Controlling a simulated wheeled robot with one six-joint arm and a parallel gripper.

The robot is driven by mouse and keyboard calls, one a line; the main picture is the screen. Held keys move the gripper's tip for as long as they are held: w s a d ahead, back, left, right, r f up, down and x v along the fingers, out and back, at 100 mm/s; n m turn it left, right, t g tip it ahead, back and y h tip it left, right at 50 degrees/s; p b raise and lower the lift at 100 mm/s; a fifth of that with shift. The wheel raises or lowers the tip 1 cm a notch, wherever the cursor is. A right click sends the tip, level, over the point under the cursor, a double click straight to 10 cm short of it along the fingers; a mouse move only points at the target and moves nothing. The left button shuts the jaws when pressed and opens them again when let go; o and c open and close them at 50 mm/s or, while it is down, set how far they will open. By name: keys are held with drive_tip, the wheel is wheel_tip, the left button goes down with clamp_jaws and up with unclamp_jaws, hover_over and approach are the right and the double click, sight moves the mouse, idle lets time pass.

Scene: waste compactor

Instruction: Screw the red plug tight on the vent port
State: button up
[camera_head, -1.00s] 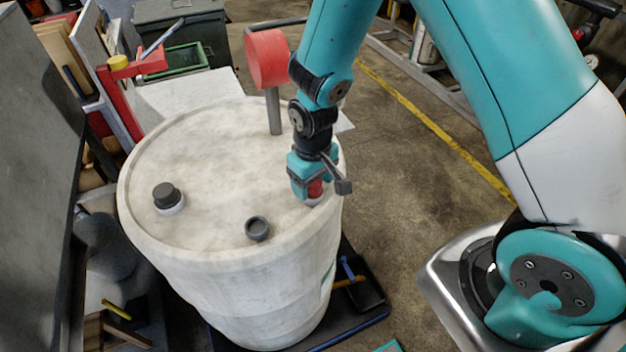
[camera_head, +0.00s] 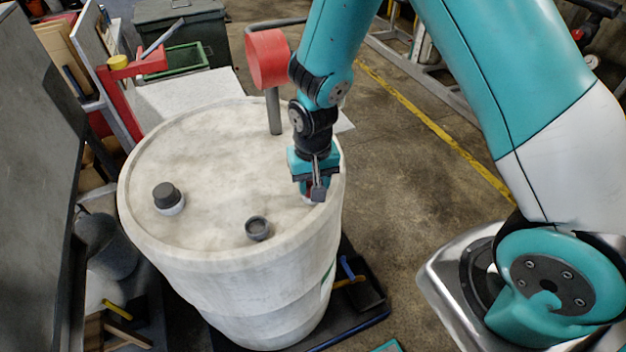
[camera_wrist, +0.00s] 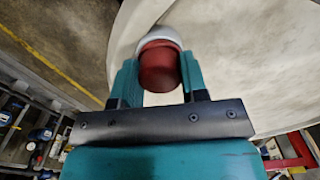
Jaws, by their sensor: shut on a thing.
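The red plug (camera_wrist: 158,66) sits between the two teal fingers of my gripper (camera_wrist: 158,78) in the wrist view, with the pale vent port (camera_wrist: 160,34) directly beyond it. In the head view my gripper (camera_head: 312,188) points down at the right rim of the white drum (camera_head: 215,150). Only a sliver of the red plug (camera_head: 309,186) shows there, and the pale port (camera_head: 309,200) is just below it. My gripper is shut on the plug. The plug appears in line with the port; how deep it is seated is hidden.
A grey panel (camera_head: 35,160) stands at the left.

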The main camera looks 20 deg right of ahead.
drive_tip(key=m, duration=0.4)
drive_tip(key=shift+m, duration=0.6)
drive_tip(key=m, duration=0.2)
drive_tip(key=shift+m, duration=0.3)
drive_tip(key=m, duration=0.2)
drive_tip(key=shift+m, duration=0.3)
